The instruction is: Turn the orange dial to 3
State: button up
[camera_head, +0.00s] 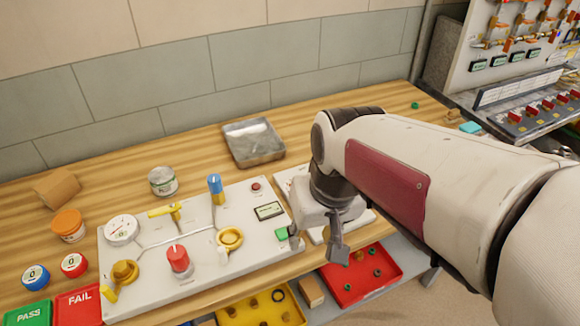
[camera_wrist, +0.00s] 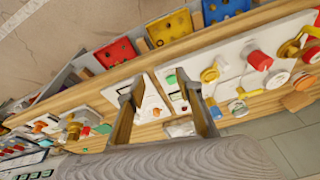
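My gripper (camera_head: 316,243) is open, its two fingers apart and nothing between them. In the wrist view the gripper (camera_wrist: 163,84) points toward a small white panel (camera_wrist: 146,92). A small orange spot on that panel (camera_wrist: 156,112) shows between the fingers; it may be the orange dial, but it is too small to read a setting. In the head view the small white panel (camera_head: 290,177) lies mostly hidden under my arm and gripper, and no orange dial shows on it. I cannot tell how high the fingers are above it.
A larger white panel (camera_head: 200,283) at left carries a red knob (camera_head: 177,260), a yellow ring (camera_head: 230,239), a blue-topped lever (camera_head: 215,185) and a gauge (camera_head: 121,229). A metal tray (camera_head: 253,142) stands behind. A red bin (camera_head: 360,277) lies below the front edge.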

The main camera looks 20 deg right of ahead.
jog(key=shift+n+y, duration=0.5)
jog(key=shift+y, duration=0.2)
jog(key=w+d+f, duration=0.2)
jog(key=w+d, duration=0.1)
jog(key=w, duration=0.2)
jog(key=w+d+f, duration=0.3)
jog(key=w, duration=0.3)
jog(key=w+d+f, duration=0.2)
jog(key=w+d, duration=0.1)
jog(key=w, duration=0.2)
jog(key=shift+w+d+f, duration=0.25)
jog(key=shift+w, duration=0.1)
jog(key=w, duration=0.1)
jog(key=w+d, duration=0.1)
jog(key=w, duration=0.1)
jog(key=shift+d+f+n, duration=0.1)
jog(key=shift+f+n, duration=0.05)
jog(key=shift+n, duration=0.25)
jog(key=w, duration=0.1)
jog(key=w+r+n+t, duration=0.1)
jog(key=w+d+r+n, duration=0.1)
jog(key=shift+w, duration=0.15)
jog(key=shift+a+f, duration=0.1)
jog(key=shift+x, duration=3.85)
jog(key=shift+w, duration=0.15)
grip_shut()
